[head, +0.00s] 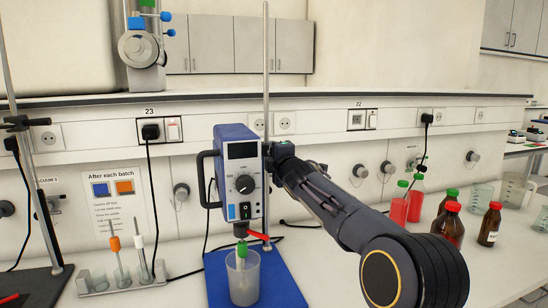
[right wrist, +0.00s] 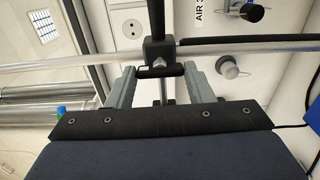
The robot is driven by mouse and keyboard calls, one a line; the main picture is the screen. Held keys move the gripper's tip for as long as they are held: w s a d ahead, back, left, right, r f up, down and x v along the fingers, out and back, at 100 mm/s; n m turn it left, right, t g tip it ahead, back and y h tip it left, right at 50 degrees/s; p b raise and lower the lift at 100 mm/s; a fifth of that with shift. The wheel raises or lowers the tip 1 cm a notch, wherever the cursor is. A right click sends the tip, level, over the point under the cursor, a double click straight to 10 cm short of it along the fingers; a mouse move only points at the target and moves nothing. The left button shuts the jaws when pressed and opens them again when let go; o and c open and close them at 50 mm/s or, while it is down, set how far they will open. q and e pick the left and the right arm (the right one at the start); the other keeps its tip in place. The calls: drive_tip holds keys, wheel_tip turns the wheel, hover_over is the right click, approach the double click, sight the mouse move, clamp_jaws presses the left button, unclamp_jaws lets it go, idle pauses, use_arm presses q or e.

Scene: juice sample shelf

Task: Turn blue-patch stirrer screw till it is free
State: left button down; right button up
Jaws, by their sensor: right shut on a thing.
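The stirrer (head: 238,165) is a blue box with a grey front, a dial and a small blue patch (head: 232,212) low on its front. It hangs on an upright metal rod (head: 266,60). My right gripper (head: 275,155) is at the clamp on the rod, just right of the stirrer. In the right wrist view, the black clamp block (right wrist: 159,50) sits on the rod. The screw's black cross-bar (right wrist: 159,71) lies between the fingertips of my right gripper (right wrist: 160,75), which is shut on it. My left gripper is out of view.
A beaker (head: 243,278) stands under the stirrer on a blue base (head: 275,285). A tube rack (head: 120,285) and a sign (head: 120,205) are at left. Red bottles (head: 399,205), brown bottles (head: 489,225) and beakers stand at right. Another stand rod (head: 28,170) rises at far left.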

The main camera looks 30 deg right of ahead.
idle(0.3)
drive_tip(key=o, duration=1)
drive_tip(key=b+v, duration=0.5)
drive_tip(key=v, duration=0.2)
drive_tip(key=shift+s, duration=0.35)
